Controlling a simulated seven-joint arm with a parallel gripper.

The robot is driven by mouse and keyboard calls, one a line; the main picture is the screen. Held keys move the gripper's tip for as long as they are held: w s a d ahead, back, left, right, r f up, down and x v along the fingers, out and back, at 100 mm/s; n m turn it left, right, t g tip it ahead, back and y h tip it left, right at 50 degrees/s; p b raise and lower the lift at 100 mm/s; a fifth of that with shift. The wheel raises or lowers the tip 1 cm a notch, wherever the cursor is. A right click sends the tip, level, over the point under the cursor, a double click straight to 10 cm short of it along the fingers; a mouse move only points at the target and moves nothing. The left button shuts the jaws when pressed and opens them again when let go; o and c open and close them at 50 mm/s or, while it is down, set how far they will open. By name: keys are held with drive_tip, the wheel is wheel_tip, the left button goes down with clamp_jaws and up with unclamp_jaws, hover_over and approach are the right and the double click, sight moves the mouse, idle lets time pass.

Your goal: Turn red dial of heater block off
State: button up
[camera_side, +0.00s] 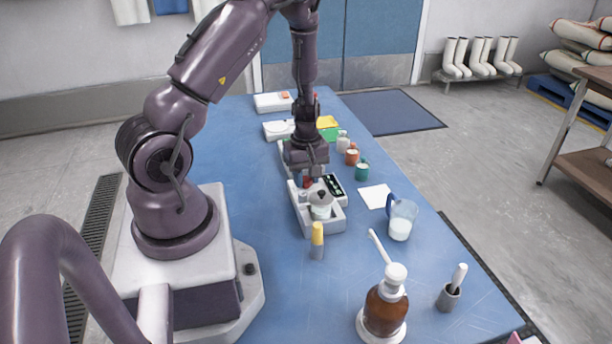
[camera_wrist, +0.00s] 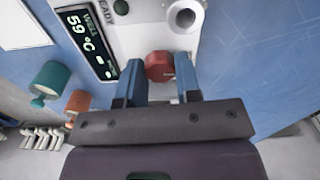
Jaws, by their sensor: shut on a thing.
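The heater block (camera_side: 336,225) is a white device on the blue table, below my gripper in the side view. Its white top also shows in the wrist view (camera_wrist: 140,30). The dark display (camera_wrist: 88,40) reads 59 °C and lies left of the dial. In the side view my gripper (camera_side: 308,176) partly hides the dial.
A lidded vessel (camera_side: 321,205) sits in the block's near end. A yellow-capped tube (camera_side: 317,235) stands just in front. The table's left part is clear.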

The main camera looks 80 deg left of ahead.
sight(306, 179)
drive_tip(key=shift+n, duration=0.6)
drive_tip(key=o, duration=0.9)
wheel_tip(306, 179, up, 13)
idle(0.5)
